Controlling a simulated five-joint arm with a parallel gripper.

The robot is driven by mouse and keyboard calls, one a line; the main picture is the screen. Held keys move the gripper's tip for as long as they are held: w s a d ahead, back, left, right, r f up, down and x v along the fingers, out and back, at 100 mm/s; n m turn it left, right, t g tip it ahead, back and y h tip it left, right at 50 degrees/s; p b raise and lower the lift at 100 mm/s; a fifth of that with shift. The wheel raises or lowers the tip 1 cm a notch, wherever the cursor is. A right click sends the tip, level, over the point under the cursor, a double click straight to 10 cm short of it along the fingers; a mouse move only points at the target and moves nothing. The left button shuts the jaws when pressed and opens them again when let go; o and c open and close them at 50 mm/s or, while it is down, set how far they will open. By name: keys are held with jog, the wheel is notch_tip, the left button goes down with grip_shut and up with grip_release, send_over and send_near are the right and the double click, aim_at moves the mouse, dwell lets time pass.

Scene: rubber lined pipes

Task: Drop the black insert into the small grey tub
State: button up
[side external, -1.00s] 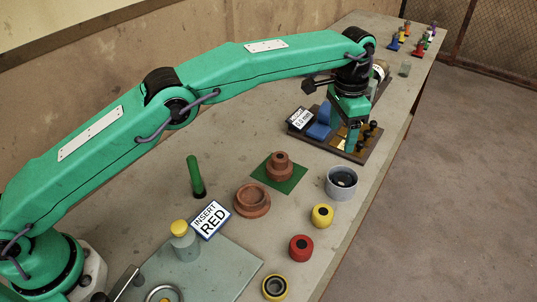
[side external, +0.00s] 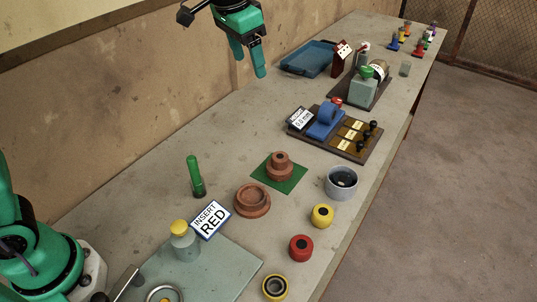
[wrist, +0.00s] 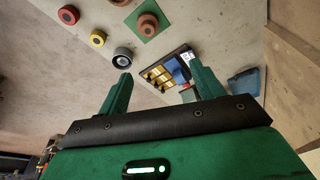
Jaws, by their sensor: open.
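The small grey tub (side external: 330,191) stands upright near the table's front edge, right of the green mat. A dark round thing (side external: 343,178) sits inside it and looks like the black insert; its lower part is hidden by the tub wall. The tub also shows in the wrist view (wrist: 122,61), beyond my left fingertip. My gripper (side external: 248,68) is raised high near the back wall, well away from the tub. Its fingers are apart with nothing between them, as the wrist view (wrist: 160,76) also shows.
A yellow insert (side external: 322,216), a red insert (side external: 301,249) and a yellow-rimmed ring (side external: 275,289) lie along the front edge. A brown flanged piece (side external: 280,168) stands on the green mat (side external: 262,178). A board with black knobs (side external: 350,150) lies behind the tub.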

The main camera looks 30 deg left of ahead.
jog(key=s+a+f+n+t, duration=0.1)
jog(key=s+a, duration=0.3)
jog(key=s, duration=0.4)
jog(key=s+a+f+n+t, duration=0.1)
jog(key=s+a+f+n, duration=0.1)
jog(key=s+a, duration=0.3)
jog(key=s+a+f+n+t, duration=0.1)
jog(key=s+a+f, duration=0.2)
jog(key=s, duration=0.9)
jog(key=shift+a+f+n+y, duration=0.3)
jog(key=shift+a+y, duration=0.1)
jog(key=shift+a, duration=0.45)
